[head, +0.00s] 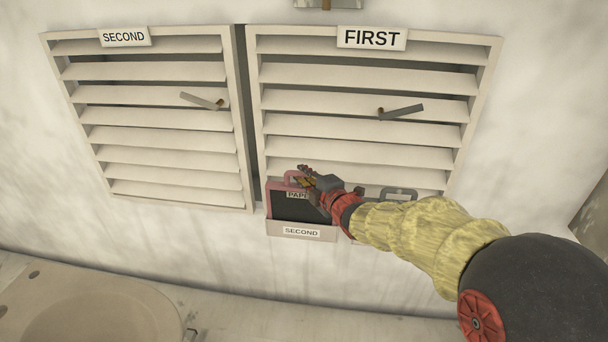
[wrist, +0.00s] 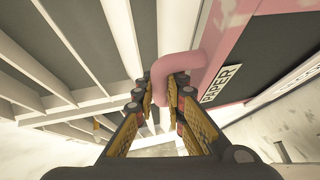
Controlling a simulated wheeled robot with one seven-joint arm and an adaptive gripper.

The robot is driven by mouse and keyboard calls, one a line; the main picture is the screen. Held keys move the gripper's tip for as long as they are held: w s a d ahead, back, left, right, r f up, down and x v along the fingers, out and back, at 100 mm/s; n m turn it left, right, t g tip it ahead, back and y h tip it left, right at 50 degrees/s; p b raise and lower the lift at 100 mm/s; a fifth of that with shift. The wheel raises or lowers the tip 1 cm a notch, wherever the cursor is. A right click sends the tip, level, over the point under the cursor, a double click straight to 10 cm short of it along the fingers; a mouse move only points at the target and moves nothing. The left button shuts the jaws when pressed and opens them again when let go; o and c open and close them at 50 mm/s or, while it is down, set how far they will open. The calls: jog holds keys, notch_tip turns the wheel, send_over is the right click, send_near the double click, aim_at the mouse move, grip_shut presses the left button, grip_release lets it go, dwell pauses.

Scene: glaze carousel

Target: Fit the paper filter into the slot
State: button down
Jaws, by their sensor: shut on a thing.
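The paper filter (head: 290,208) has a pink frame, a dark panel and a label of which "PAP" shows in the head view. In the wrist view its "PAPER" label (wrist: 222,84) is readable. My gripper (head: 307,181) is shut on its pink handle (wrist: 178,62), with the jaws on either side of the bar. The filter stands upright at a pale holder marked SECOND (head: 301,232), its lower edge behind the holder's front. I cannot tell whether it rests in the holder or is held just clear. No other open slot is clearly visible.
Two louvred doors, SECOND (head: 160,128) and FIRST (head: 355,130), fill the wall above, each with a lever handle. A grey handle (head: 400,193) shows behind my arm, right of the filter. A round basin (head: 90,312) lies lower left.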

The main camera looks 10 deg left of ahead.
jog(key=shift+f+b, duration=1.45)
jog(key=shift+b, duration=0.05)
jog(key=c, duration=1.7)
grip_release()
jog(key=shift+c, duration=0.2)
jog(key=shift+f, duration=0.15)
jog(key=v, duration=1.2)
